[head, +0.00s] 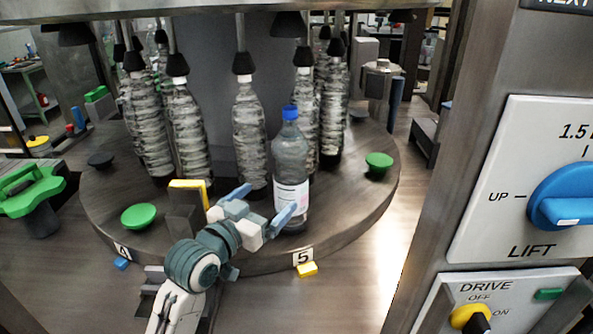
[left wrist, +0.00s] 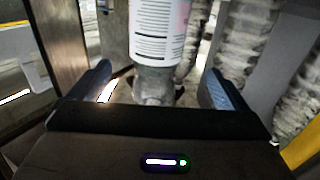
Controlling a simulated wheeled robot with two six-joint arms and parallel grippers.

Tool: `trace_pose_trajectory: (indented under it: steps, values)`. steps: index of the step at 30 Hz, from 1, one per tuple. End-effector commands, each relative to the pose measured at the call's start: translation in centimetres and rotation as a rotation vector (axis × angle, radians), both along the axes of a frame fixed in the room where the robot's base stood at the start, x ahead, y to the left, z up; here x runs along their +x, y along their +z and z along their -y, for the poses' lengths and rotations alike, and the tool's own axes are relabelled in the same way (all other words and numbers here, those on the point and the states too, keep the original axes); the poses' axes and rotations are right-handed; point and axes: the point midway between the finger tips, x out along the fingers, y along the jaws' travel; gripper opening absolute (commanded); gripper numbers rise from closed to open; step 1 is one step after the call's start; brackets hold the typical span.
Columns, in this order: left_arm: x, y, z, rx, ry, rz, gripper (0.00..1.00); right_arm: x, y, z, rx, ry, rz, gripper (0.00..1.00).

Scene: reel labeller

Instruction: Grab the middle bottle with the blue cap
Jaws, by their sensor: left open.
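The bottle with the blue cap (head: 290,165) stands upright near the front edge of the round turntable (head: 345,222), above the label marked 5. It is clear and has a white label. My left gripper (head: 264,208) comes in from the left at the bottle's lower part, with its fingers spread. In the left wrist view the bottle's printed label (left wrist: 158,32) and clear lower part show between and beyond the two open fingers (left wrist: 158,88). I cannot tell whether a finger touches the bottle. My right gripper is not in view.
Several ribbed clear bottles (head: 248,130) stand behind under black nozzles. Green knobs (head: 139,216) sit on the turntable at left and right (head: 379,160). A yellow-topped block (head: 188,205) stands beside my left arm. A control panel (head: 520,190) with lift and drive switches is at the right.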

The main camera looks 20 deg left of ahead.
Motion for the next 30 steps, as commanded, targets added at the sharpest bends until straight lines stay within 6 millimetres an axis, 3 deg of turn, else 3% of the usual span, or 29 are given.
trace_pose_trajectory:
  steps: [7,14,24,30]
  values:
    - [3.7,0.3,1.0,-0.005,0.0,-0.001,0.97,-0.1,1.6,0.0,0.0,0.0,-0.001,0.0]
    - [5.5,0.1,1.5,-0.002,-0.001,-0.001,0.97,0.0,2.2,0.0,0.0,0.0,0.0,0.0]
    - [9.5,-0.5,2.9,-0.002,-0.001,-0.001,0.97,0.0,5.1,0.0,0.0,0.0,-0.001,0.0]
    - [10.1,-0.8,3.0,-0.001,-0.001,0.0,0.97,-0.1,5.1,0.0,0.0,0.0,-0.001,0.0]
